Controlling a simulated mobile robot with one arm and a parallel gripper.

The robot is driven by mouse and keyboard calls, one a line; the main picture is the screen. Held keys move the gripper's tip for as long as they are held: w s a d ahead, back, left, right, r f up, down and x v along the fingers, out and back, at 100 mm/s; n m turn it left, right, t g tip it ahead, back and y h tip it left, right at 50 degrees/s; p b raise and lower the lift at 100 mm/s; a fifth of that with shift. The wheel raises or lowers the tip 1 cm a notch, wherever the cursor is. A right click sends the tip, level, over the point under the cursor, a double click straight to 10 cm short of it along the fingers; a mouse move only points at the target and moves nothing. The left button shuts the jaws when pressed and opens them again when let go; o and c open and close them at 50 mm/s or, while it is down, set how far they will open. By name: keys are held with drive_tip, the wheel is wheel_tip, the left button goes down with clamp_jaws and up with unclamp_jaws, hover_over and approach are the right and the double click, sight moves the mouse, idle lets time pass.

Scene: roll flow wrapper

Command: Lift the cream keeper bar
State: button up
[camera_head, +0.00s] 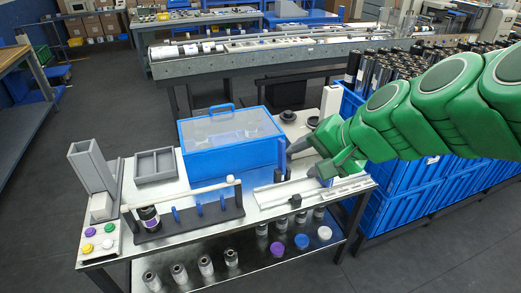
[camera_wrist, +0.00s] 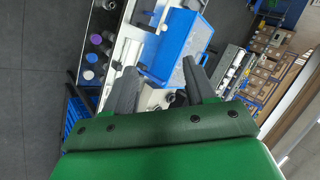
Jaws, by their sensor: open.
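The cream keeper bar (camera_head: 185,194) is a thin pale rod lying across the top of a dark rack (camera_head: 190,220) at the front of the metal table. A dark roll (camera_head: 149,217) sits in the rack under the bar's left end, and several blue uprights stand along it. My gripper (camera_head: 301,162) is open and empty, above the right part of the table, to the right of the bar and apart from it. In the wrist view my open fingers (camera_wrist: 160,67) point toward the table and the blue box. I cannot clearly make out the bar there.
A blue box with a clear lid (camera_head: 230,168) stands behind the rack, also seen in the wrist view (camera_wrist: 172,55). A pale rail (camera_head: 330,189) lies to the right. A grey tray (camera_head: 156,166) and grey upright holder (camera_head: 92,166) are left. Blue crates (camera_head: 400,205) stand right.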

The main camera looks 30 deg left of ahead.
drive_tip(key=w+a+r+m+t+y, duration=0.3)
drive_tip(key=w+a+r+m+y, duration=0.15)
drive_tip(key=w+a+r, duration=0.7)
drive_tip(key=w+a+f+m+t+h, duration=0.2)
drive_tip(key=w+a+f+m+t, duration=0.1)
drive_tip(key=w+a+m, duration=0.6)
drive_tip(key=m+g+h, duration=0.5)
drive_tip(key=m+h, duration=0.3)
drive_tip(key=m, duration=0.5)
approach(230, 177)
drive_tip(key=f, duration=0.1)
drive_tip(key=shift+n+y, duration=0.25)
drive_tip(key=shift+w+x, duration=0.15)
drive_tip(key=shift+x, duration=1.9)
drive_tip(key=shift+w+x, duration=0.15)
drive_tip(key=shift+x, duration=1.85)
drive_tip(key=shift+r, duration=0.1)
clamp_jaws()
